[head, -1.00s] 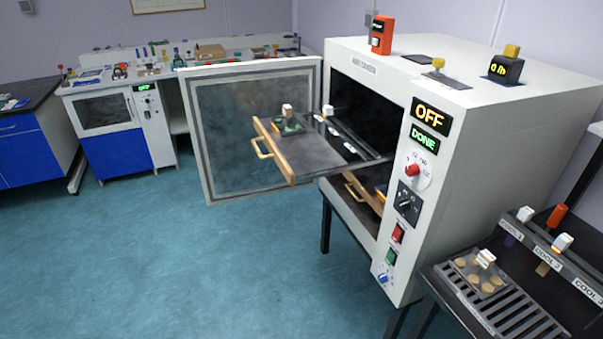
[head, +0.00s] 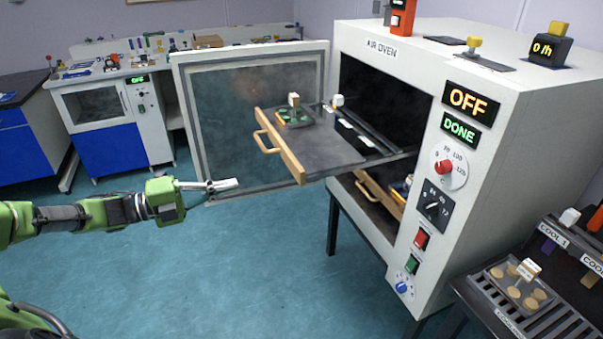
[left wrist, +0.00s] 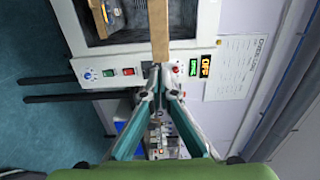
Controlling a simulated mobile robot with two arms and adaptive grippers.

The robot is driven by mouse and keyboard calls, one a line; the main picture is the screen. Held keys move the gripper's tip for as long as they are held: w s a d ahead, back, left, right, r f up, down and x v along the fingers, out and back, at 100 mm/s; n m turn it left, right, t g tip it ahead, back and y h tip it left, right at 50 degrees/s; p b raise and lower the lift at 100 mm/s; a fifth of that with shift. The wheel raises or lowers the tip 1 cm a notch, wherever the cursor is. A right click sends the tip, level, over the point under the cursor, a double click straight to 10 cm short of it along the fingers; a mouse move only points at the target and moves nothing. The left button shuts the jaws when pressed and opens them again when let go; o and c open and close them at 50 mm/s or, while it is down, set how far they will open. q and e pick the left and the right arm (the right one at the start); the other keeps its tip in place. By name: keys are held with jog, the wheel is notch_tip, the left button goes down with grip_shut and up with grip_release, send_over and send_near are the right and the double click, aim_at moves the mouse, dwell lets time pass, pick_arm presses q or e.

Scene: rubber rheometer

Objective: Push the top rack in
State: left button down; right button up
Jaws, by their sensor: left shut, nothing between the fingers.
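The top rack (head: 338,158) is a dark tray with a wooden front bar and handle. It sticks well out of the open air oven (head: 470,55). A small green item with a white-topped tag (head: 294,112) sits near its front left. My left gripper (head: 236,184) is shut and empty, in front of the rack's wooden bar and apart from it in the head view. In the left wrist view the shut fingertips (left wrist: 158,72) lie near one end of the wooden bar (left wrist: 160,30); contact cannot be told. My right gripper is not in view.
The oven door (head: 250,115) stands open left of the rack. A lower rack (head: 372,198) shows inside the oven. The displays read OFF and DONE. A slatted cooling rack (head: 560,330) stands at the lower right. Blue floor in front is clear.

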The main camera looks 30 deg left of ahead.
aim_at(294, 171)
pick_arm(q)
jog(key=p+x, duration=0.1)
jog(key=x, duration=0.5)
jog(key=p+x, duration=0.2)
jog(key=x, duration=0.4)
jog(key=shift+w+d+r+p, duration=0.25)
jog(key=shift+w+p, duration=0.05)
jog(key=shift+w+d+f, duration=0.15)
jog(key=shift+w+d, duration=0.15)
jog(key=shift+w, duration=0.1)
